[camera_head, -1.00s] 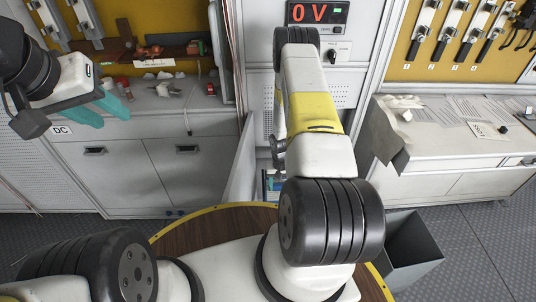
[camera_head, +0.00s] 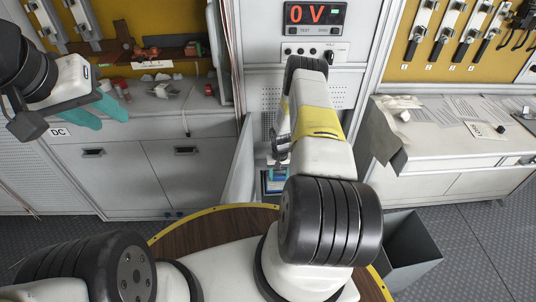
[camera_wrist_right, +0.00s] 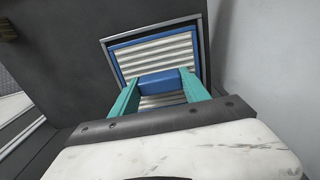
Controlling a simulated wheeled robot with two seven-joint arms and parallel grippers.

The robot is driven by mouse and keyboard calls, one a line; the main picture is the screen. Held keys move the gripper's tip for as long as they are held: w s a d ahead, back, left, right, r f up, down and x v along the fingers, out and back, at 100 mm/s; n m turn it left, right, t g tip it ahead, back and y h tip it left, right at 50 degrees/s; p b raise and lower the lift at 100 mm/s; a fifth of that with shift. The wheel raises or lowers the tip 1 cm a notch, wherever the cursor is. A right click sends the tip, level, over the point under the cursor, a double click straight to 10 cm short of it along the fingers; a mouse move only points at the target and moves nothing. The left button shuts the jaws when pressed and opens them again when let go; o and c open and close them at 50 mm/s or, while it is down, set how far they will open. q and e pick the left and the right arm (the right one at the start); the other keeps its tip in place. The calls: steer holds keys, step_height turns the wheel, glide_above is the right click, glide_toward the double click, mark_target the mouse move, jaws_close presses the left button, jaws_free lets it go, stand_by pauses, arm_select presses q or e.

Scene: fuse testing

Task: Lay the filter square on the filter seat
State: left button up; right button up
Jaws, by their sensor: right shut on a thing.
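The filter square (camera_wrist_right: 167,60) has a blue border and white pleats in the right wrist view. A blue block (camera_wrist_right: 158,84) at its near side sits between the teal fingers of my right gripper (camera_wrist_right: 160,82), which is shut on it. A grey rim, apparently the filter seat (camera_wrist_right: 103,44), surrounds the square. I cannot tell whether the square rests in it or hovers just above. In the head view, only blue edges of the square (camera_head: 274,184) show below my right arm. My left gripper (camera_head: 95,114) is open and empty at the upper left.
A grey side panel (camera_head: 242,165) stands left of the seat area. A white wall (camera_wrist_right: 260,60) is close on the right in the wrist view. A grey bin (camera_head: 410,255) stands on the floor at right. A workbench (camera_head: 150,130) is at left, below my left gripper's height.

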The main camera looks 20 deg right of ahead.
mark_target(279, 175)
steer(key=shift+f, duration=0.15)
steer(key=o, duration=1.4)
step_height(279, 175, up, 12)
steer(key=shift+r, duration=0.2)
steer(key=shift+s, duration=0.15)
